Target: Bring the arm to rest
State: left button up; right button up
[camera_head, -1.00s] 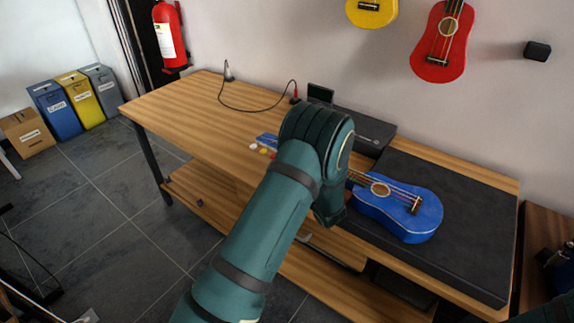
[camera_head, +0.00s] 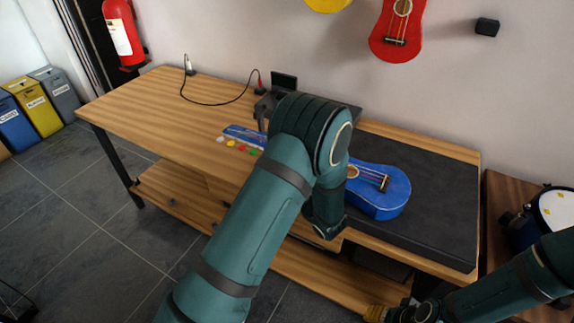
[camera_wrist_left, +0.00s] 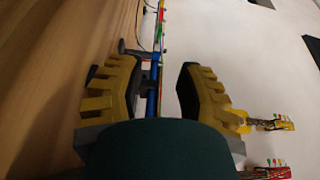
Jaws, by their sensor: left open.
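My left arm (camera_head: 250,215) crosses the middle of the head view, its elbow above the front of the wooden table. Its gripper is mostly hidden behind the arm there. In the left wrist view my left gripper (camera_wrist_left: 158,92) has its two yellow-and-black fingers apart. A blue strip with coloured pieces shows in line with the gap, and no object is clearly held. My right arm (camera_head: 510,290) enters at the lower right. My right gripper (camera_head: 395,314) is small and cut by the bottom edge, so its jaws are unclear.
A blue ukulele (camera_head: 388,198) lies on the black mat (camera_head: 440,225), right of my left arm. A blue strip with coloured buttons (camera_head: 243,134) lies left of it. The table's left part (camera_head: 165,105) is bare except for a cable (camera_head: 215,103). A drum (camera_head: 555,210) stands far right.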

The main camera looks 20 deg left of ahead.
pick_arm(q)
jog(key=s+d+f+n+g+h, duration=0.1)
jog(key=s+d+f+g+h, duration=0.1)
jog(key=s+f+g+h, duration=1.2)
jog(key=s+d+f+n+t+h, duration=0.2)
jog(key=s+d+f+h, duration=0.15)
jog(key=s+d, duration=0.75)
jog(key=shift+w+d+r+n+t+h, duration=0.15)
jog(key=shift+w+d+n+t+h, duration=0.35)
jog(key=shift+w+t, duration=0.4)
jog(key=shift+w+d+r+n+t+h, duration=0.1)
jog(key=shift+w+d+n+t+h, duration=0.25)
jog(key=shift+w+d+n+t, duration=0.45)
jog(key=shift+w+d+r+n+t+h, duration=0.15)
jog(key=shift+w+d+n+t+h, duration=0.25)
jog(key=shift+w+n+t, duration=0.5)
